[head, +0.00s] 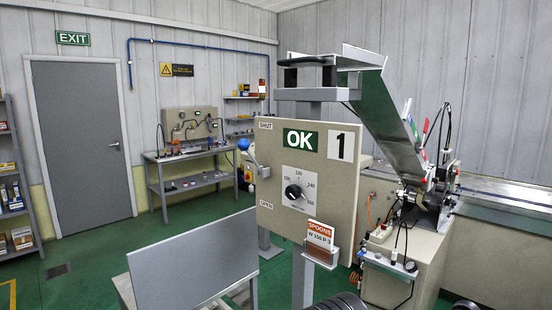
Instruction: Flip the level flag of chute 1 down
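A beige panel (275,205) marked with a black "1" (342,146) stands near the middle of the head view. It carries a green "OK" plate (301,139) and a round black dial knob (293,192). A lever with a blue ball (243,144) sticks out at its left edge, between the words "SHUT" and "OPEN". A sloping metal chute (385,110) runs down to the right behind the panel. Thin upright coloured pieces (425,131) stand near its lower end; I cannot tell which part is the level flag.
A red and white "SPOONS" card (320,236) sits in a holder below the panel. A grey board (193,262) stands at the front left. A machine (405,265) with cables fills the right. A workbench (190,182) stands behind; green floor (110,255) is open at left.

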